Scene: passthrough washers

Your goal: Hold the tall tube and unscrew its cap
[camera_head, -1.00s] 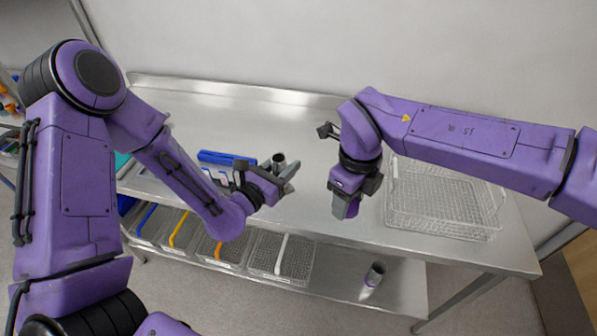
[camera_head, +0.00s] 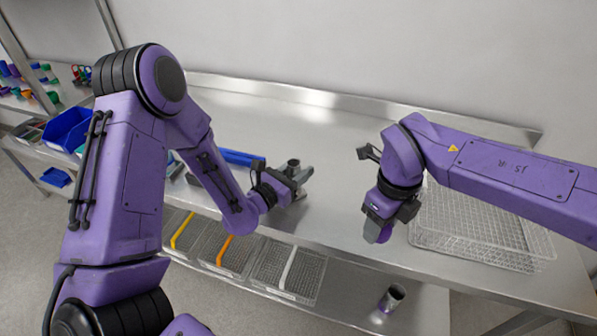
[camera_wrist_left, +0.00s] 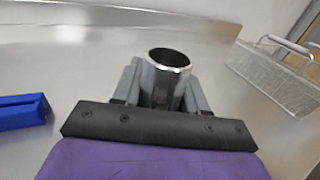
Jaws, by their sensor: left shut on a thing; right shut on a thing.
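The tall tube (camera_wrist_left: 164,85) is shiny steel, upright, with an open, uncapped mouth in the left wrist view. In the head view the tube (camera_head: 293,166) shows its rim above the fingers. My left gripper (camera_head: 298,182) is shut around the tube, over the steel table; its grey fingers flank the tube in the left wrist view (camera_wrist_left: 162,90). My right gripper (camera_head: 378,232) points down near the table's front edge, right of the tube and apart from it. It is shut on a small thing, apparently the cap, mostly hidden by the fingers.
A wire basket (camera_head: 480,250) stands to the right on the steel table (camera_head: 320,210). A blue block (camera_head: 243,158) lies left of the tube. The table's back is clear.

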